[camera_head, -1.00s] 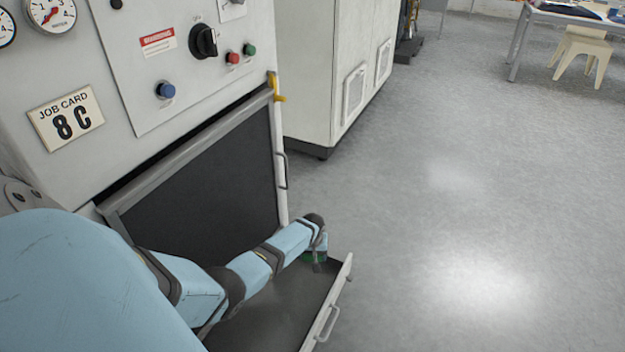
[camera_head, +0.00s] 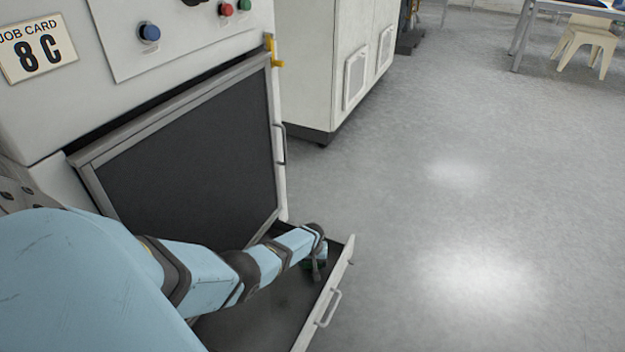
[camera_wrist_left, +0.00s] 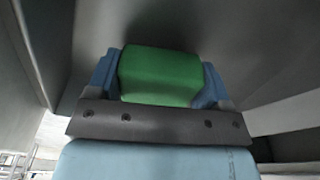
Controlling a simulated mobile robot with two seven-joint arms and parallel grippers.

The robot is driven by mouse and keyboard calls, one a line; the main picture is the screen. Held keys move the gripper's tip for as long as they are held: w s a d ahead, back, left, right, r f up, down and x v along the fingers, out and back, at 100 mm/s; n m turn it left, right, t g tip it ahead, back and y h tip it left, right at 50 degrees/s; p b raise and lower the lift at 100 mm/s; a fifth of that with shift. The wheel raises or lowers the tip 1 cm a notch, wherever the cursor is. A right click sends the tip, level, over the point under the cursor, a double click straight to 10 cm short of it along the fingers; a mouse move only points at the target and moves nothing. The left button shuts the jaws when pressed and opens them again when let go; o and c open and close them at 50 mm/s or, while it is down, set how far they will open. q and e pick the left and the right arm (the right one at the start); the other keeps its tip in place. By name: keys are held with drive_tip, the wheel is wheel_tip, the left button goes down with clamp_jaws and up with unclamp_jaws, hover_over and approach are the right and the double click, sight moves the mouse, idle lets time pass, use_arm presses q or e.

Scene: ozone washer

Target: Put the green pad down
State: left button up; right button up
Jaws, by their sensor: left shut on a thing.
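My left gripper (camera_head: 316,266) reaches over the open drawer (camera_head: 262,318) at the front of the machine, near the drawer's far right corner. In the left wrist view, my left gripper (camera_wrist_left: 160,80) is shut on the green pad (camera_wrist_left: 160,75), with a blue finger on each side of it. In the head view only a small dark green part of the pad (camera_head: 312,265) shows beside the gripper. I cannot tell whether the pad touches the drawer floor. My right gripper is not in view.
The machine's dark front panel (camera_head: 190,150) rises behind the drawer, with a yellow latch (camera_head: 273,52) at its upper right corner. The drawer's handle (camera_head: 329,308) sticks out in front. A white cabinet (camera_head: 335,65) stands beyond. The grey floor (camera_head: 480,200) at right is clear.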

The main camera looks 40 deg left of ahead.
use_arm(q)
drive_tip(key=shift+f, duration=0.45)
drive_tip(key=o, duration=1.2)
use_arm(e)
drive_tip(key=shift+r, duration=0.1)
use_arm(q)
drive_tip(key=shift+r, duration=0.3)
drive_tip(key=r+p, duration=0.2)
drive_tip(key=r, duration=0.1)
drive_tip(key=r+p, duration=0.5)
drive_tip(key=shift+s+d+r, duration=0.2)
drive_tip(key=shift+d+r, duration=0.15)
drive_tip(key=r+p, duration=0.2)
drive_tip(key=r, duration=0.1)
drive_tip(key=r+p, duration=0.1)
drive_tip(key=r, duration=0.1)
drive_tip(key=shift+s+d+r+p, duration=0.1)
drive_tip(key=shift+s+d+p, duration=0.15)
drive_tip(key=shift+p, duration=0.05)
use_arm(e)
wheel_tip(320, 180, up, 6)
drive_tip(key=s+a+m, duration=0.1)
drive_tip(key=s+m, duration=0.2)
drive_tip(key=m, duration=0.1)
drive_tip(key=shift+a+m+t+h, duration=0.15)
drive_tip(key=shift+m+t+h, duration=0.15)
